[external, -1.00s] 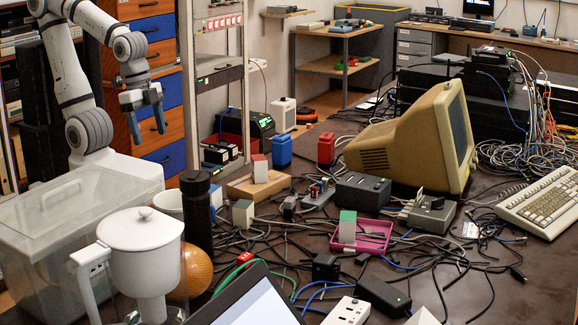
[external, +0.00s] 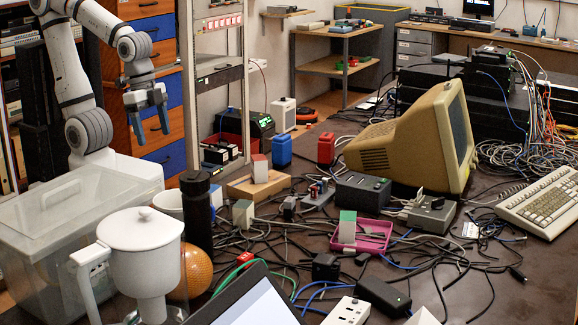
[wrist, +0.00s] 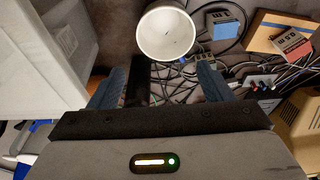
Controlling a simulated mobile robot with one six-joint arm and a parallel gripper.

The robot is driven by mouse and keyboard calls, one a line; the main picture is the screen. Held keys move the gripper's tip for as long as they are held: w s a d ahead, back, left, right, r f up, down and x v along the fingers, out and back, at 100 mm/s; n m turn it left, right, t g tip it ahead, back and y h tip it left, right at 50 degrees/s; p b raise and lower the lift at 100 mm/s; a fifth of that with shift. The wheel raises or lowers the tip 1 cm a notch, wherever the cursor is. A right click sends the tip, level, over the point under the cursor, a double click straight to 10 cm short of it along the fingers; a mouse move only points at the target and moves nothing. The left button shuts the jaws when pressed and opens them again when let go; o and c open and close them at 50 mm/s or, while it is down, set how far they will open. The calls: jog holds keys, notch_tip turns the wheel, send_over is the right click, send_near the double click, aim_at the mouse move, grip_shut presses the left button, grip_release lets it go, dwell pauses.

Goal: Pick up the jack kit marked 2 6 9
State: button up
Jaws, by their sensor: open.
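Several small blocks with coloured faces look like jack kits. In the external view, a red-topped one (external: 259,168) stands on a wooden board, a pale grey one (external: 243,214) stands among cables, and a green-topped one (external: 347,227) stands in a pink tray (external: 376,236). In the wrist view, a blue-faced block (wrist: 226,31) and a red-faced block (wrist: 291,42) bear dark marks too small to read.
A white cup (wrist: 166,33) lies ahead of my fingers in the wrist view. A dark bottle (external: 196,213), a white lidded jug (external: 145,250) and a clear bin (external: 60,235) crowd the table's left. Cables cover the middle; a beige monitor (external: 405,140) stands behind.

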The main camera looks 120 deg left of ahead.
jog(key=w+a+f+n+g, duration=0.1)
jog(key=w+a+f, duration=0.35)
jog(key=w, duration=0.55)
jog(key=n+g, duration=0.1)
send_over(243, 204)
jog(key=f, duration=1)
jog(key=shift+s+a+f, duration=0.1)
jog(key=shift+a+f, duration=0.35)
jog(key=shift+f, duration=0.5)
jog(key=f, duration=0.7)
jog(key=shift+d, duration=0.4)
jog(key=c, duration=1.1)
